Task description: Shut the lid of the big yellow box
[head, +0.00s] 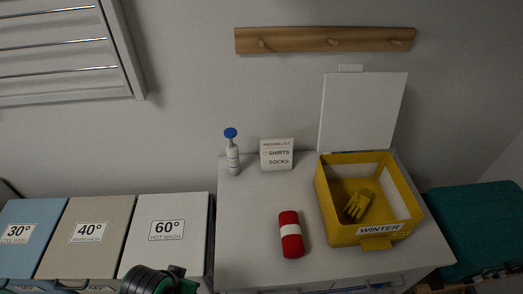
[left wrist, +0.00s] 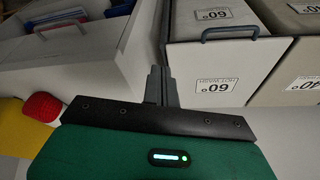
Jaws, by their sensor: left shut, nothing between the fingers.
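The big yellow box (head: 328,208) stands on the right of the white counter, with a "WINTER" label on its front. Its white lid (head: 362,112) stands open, upright behind the box against the wall. A yellow glove (head: 357,205) lies inside the box. My left gripper (left wrist: 160,72) is shut and empty in the left wrist view, near the front of the 60° bin and apart from the yellow box. Part of the yellow box shows at the left edge of the left wrist view (left wrist: 17,128). My right gripper is not seen.
A red roll with a white band (head: 290,236) lies left of the box. A blue-capped bottle (head: 232,155) and a packing list sign (head: 276,155) stand at the back. Laundry bins, including the 60° bin (head: 166,230), are at left. A teal case (head: 478,222) is at right.

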